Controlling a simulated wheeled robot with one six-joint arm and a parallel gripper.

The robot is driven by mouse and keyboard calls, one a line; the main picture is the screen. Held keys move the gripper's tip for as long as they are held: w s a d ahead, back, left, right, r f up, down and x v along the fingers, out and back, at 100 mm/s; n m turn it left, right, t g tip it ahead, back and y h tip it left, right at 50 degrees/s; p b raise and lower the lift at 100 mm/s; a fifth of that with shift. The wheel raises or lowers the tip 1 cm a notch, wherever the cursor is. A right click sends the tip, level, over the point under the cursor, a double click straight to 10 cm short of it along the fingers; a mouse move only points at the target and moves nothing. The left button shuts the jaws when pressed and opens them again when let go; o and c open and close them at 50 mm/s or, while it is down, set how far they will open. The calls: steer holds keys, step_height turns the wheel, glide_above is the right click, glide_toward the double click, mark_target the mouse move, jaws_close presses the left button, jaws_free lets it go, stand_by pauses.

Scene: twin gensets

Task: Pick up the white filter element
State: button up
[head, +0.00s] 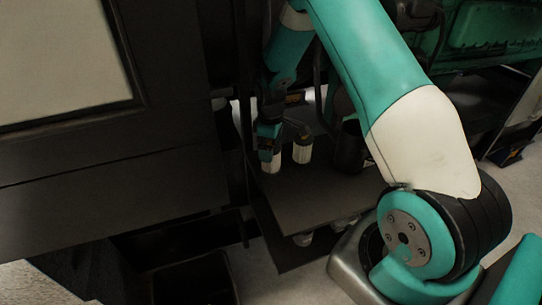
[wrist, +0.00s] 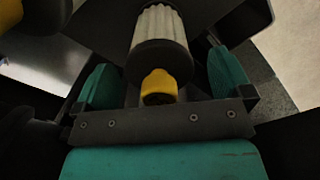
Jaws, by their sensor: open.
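A white pleated filter element (wrist: 160,25) with a dark end cap and a yellow nub stands between my fingers in the wrist view. In the head view, a white element (head: 270,164) shows just under my gripper (head: 268,146), on a dark shelf. My gripper also shows in the wrist view (wrist: 164,80), with one teal finger on each side of the element. The fingers are open, with a visible gap to the element on both sides. Part of the element is hidden by the gripper in the head view.
A black cylinder (head: 349,148) is farther right on the dark shelf (head: 310,200). A large dark cabinet (head: 100,170) fills the left. The front of the shelf is clear.

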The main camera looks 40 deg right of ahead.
steer(key=shift+c, duration=0.4)
steer(key=c, duration=0.9)
steer(key=shift+r, duration=0.1)
steer(key=shift+c, duration=0.2)
